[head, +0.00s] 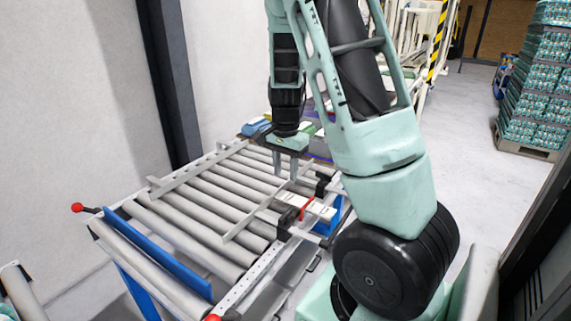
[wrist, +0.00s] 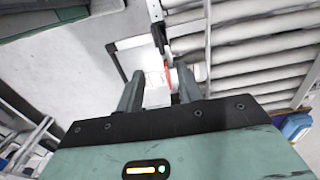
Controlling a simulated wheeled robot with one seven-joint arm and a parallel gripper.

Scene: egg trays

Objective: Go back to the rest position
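My gripper (head: 286,166) hangs pointing down above the far part of the roller conveyor (head: 200,205). In the wrist view my gripper (wrist: 158,84) shows two grey fingers standing apart with nothing held between them. Through the gap I see a pale flat item (wrist: 153,72) and a red strip (wrist: 168,76), both below and beyond the fingertips. My arm rises on the right side of the head view and hides part of the area behind it.
White flat items (head: 318,209) lie by a red bracket (head: 306,207) at the conveyor's right side. Blue items (head: 256,126) sit at its far end. A dark post (head: 170,80) stands at the wall. Stacked goods (head: 537,85) rest on a pallet at right. Floor before it is clear.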

